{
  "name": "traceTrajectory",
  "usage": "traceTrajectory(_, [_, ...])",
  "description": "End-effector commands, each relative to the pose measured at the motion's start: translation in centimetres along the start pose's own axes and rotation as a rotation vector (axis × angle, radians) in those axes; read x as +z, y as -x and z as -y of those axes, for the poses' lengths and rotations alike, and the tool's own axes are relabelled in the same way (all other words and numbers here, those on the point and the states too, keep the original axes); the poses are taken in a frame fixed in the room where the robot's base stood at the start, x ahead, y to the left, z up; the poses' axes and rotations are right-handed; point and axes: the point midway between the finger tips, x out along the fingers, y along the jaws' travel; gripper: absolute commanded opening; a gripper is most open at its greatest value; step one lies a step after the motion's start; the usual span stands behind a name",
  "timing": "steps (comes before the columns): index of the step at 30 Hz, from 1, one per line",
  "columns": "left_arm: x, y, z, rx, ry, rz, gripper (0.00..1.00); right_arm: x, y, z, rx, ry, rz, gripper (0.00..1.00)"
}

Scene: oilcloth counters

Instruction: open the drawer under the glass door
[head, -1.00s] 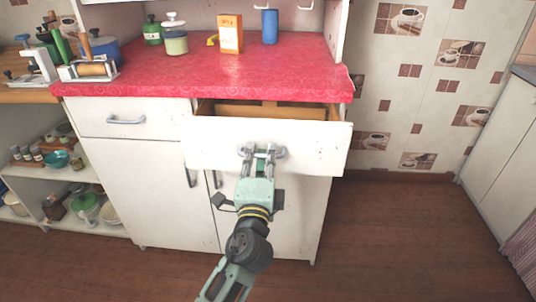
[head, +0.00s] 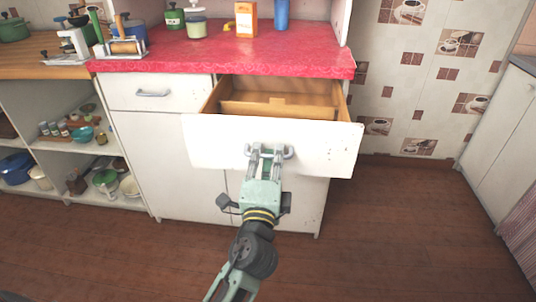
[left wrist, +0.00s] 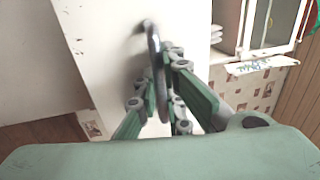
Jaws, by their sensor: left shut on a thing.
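The white drawer (head: 325,150) on the right side of the cabinet stands pulled out below the red countertop. Its wooden inside (head: 270,100) shows from above and looks empty in the part I can see. My left gripper (head: 266,150) is shut on the grey drawer handle (head: 288,152) at the middle of the drawer front. In the left wrist view the handle (left wrist: 154,50) runs between the fingers (left wrist: 160,100). A glass door (left wrist: 272,22) appears at the upper right of the left wrist view. My right gripper is not in view.
A shut drawer with its own handle (head: 152,93) is to the left. On the red counter (head: 225,55) stand an orange box (head: 246,18), a blue cup (head: 282,14) and a green-lidded jar (head: 174,16). Open shelves with dishes are at the left. The brown floor (head: 400,235) is clear at the right.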

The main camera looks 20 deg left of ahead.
Motion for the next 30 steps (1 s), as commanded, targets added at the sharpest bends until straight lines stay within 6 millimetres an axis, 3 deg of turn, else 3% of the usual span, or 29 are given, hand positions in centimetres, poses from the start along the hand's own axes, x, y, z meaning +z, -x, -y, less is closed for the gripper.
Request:
traceTrajectory(8, [0.0,0.0,-0.1,0.002,0.000,0.000,0.00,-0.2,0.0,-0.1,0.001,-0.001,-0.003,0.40])
traceTrajectory(9, [0.0,0.0,-0.1,0.002,0.000,0.000,0.12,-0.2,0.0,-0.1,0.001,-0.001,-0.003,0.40])
traceTrajectory(11, [0.0,0.0,-0.1,0.002,0.000,0.000,0.17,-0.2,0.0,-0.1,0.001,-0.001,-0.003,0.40])
traceTrajectory(21, [0.0,0.2,-0.1,0.001,0.000,0.000,0.17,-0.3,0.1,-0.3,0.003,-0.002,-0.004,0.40])
traceTrajectory(26, [0.0,2.0,-0.2,0.005,0.001,0.000,0.17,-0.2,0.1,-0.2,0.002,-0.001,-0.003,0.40])
traceTrajectory(30, [0.0,4.9,-0.2,0.007,0.001,0.000,0.17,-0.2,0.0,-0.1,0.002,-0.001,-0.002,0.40])
